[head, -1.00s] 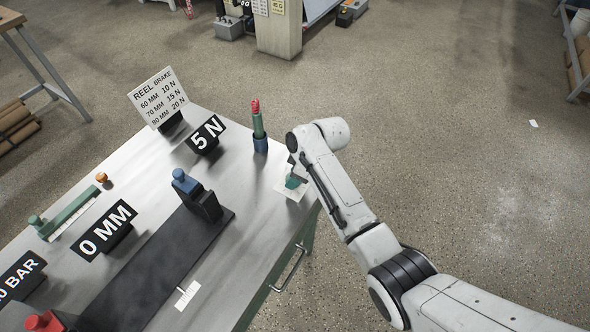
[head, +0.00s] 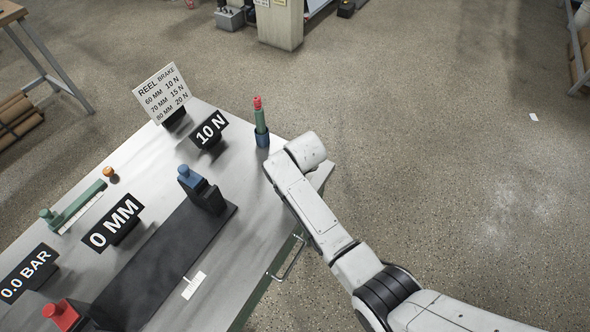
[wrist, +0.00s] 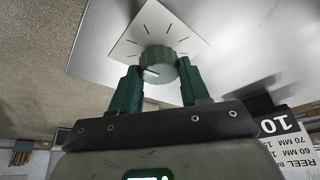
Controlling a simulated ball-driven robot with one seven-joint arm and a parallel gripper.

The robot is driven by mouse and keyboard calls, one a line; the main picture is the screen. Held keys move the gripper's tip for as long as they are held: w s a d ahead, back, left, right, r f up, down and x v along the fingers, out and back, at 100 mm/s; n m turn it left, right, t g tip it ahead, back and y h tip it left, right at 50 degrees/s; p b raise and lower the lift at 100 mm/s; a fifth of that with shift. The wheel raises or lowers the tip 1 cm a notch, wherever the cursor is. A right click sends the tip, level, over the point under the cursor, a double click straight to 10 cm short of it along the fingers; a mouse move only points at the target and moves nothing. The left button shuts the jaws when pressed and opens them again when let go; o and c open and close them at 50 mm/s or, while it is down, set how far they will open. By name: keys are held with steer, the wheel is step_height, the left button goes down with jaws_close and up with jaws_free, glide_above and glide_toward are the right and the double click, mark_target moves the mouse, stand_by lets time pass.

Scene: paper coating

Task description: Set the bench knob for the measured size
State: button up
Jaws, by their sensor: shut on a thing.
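The bench knob (wrist: 158,66) is a round green dial with a white mark, on a white plate (wrist: 190,43) with dark tick lines. My gripper (wrist: 159,72) is shut on the knob, one green finger on each side. In the head view my arm hides knob and gripper. The black brake display (head: 209,131) reads 10 N. The white REEL BRAKE card (head: 162,93) lists 60 MM 10 N, 70 MM 15 N, 80 MM 20 N. The size display (head: 112,223) reads 0 MM.
A dark track with a blue-topped block (head: 206,194) and a red-topped block (head: 66,316) crosses the grey bench (head: 145,172). A pressure display (head: 29,273) reads 0.0 BAR.

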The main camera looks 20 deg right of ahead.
steer(key=m, duration=0.2)
steer(key=m+h+b, duration=0.1)
steer(key=m, duration=0.1)
steer(key=shift+a+f+m+g+h, duration=0.15)
steer(key=shift+a+m+g+h, duration=0.05)
steer(key=shift+m+g+h, duration=0.1)
steer(key=m+h+b, duration=0.1)
steer(key=m+b, duration=0.1)
steer(key=m, duration=0.1)
steer(key=shift+w+m+g+b, duration=0.1)
steer(key=shift+m+g+b, duration=0.2)
steer(key=shift+g+b, duration=0.1)
steer(key=m+g+h+b, duration=0.1)
steer(key=m+b, duration=0.2)
steer(key=m, duration=0.1)
steer(key=shift+w+a, duration=0.1)
steer(key=shift+m+g+b, duration=0.6)
steer(key=shift+m+b, duration=0.2)
steer(key=shift+m, duration=0.4)
steer(key=o, duration=1)
steer(key=shift+h, duration=0.3)
steer(key=shift+o, duration=0.2)
